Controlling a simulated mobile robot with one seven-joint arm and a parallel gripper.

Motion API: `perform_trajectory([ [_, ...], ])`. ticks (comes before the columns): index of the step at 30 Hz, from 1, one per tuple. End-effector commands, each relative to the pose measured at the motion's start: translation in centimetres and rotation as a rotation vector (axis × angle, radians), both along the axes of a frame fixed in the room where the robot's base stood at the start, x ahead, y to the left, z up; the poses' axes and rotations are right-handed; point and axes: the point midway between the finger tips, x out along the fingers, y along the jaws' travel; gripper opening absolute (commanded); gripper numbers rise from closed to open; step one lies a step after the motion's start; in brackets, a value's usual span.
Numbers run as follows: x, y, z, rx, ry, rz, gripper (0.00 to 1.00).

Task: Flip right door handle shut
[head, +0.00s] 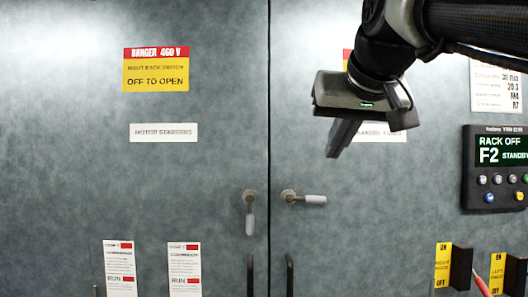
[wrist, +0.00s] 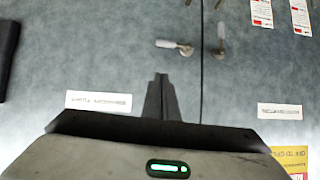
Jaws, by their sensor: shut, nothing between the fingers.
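The right door handle (head: 313,199) lies level on the right door, its pale grip pointing right from the round pivot near the seam. The wrist view is turned over, so there the right door handle (wrist: 167,44) points left. The left door handle (head: 250,218) hangs straight down; it also shows in the wrist view (wrist: 221,33). My gripper (head: 335,154) is shut and empty, above and a little right of the right door handle, not touching it. In the wrist view my gripper's fingertips (wrist: 160,76) point toward the right door handle, with a gap between.
Two dark vertical pulls (head: 289,274) flank the door seam below the handles. A display panel (head: 495,166) and switches with yellow labels (head: 443,266) are at the right. A white label (head: 385,135) is partly hidden behind my gripper. The door around the handles is clear.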

Motion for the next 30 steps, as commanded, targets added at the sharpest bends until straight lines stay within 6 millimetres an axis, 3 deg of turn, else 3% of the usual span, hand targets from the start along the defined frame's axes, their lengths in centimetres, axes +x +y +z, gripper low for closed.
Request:
perform_trajectory([
  [10,6.3,0.3,-4.3,0.0,0.005,0.0,0.0],
  [18,6.8,0.5,-7.6,0.0,0.002,0.0,0.0],
  [30,6.9,0.5,-8.0,0.0,0.001,0.0,0.0],
])
